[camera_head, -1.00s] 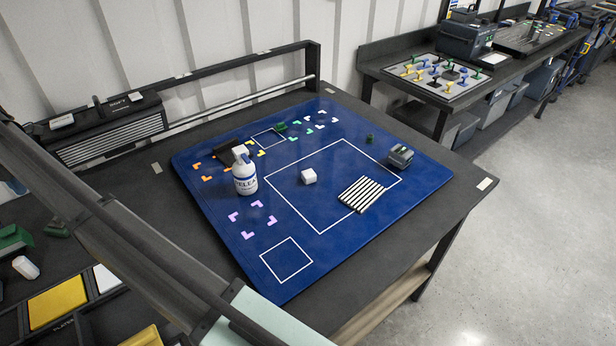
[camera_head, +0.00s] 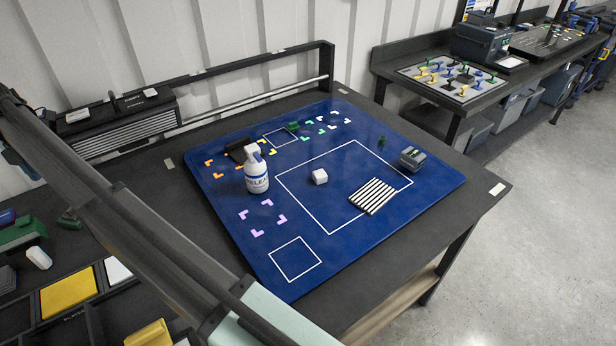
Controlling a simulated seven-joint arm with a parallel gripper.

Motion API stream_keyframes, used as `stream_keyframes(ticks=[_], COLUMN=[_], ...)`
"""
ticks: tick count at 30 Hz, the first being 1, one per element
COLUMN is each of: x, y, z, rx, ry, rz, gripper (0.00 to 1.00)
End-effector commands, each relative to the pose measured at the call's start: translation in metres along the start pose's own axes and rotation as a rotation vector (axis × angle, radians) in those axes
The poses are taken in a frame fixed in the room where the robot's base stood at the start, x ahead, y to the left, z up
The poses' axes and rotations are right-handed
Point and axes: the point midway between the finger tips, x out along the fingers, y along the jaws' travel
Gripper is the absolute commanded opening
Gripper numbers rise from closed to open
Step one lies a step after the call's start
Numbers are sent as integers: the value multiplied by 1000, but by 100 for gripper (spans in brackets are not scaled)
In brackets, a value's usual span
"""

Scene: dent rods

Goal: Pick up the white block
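A small white block (camera_head: 319,177) sits on the blue mat (camera_head: 350,238), inside the large white outlined square. It stands apart from the other things on the mat. A part of my own arm crosses the left and lower left of the view. My gripper is not in the picture, so its position relative to the block cannot be seen.
A white bottle (camera_head: 257,172) stands left of the block, with a dark box (camera_head: 238,150) behind it. A black-and-white striped piece (camera_head: 373,196) lies right of the block, and a grey device (camera_head: 412,158) stands farther right. The mat's front is clear.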

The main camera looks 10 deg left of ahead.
Motion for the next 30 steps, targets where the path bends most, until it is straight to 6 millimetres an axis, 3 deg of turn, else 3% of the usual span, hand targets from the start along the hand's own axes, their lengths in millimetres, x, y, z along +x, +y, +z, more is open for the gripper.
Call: stream_keyframes(ticks=[8,9,14,20,30], x=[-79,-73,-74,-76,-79], y=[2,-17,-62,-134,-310], z=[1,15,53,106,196], rx=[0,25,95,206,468], ry=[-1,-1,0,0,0], rz=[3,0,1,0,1], gripper=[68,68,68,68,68])
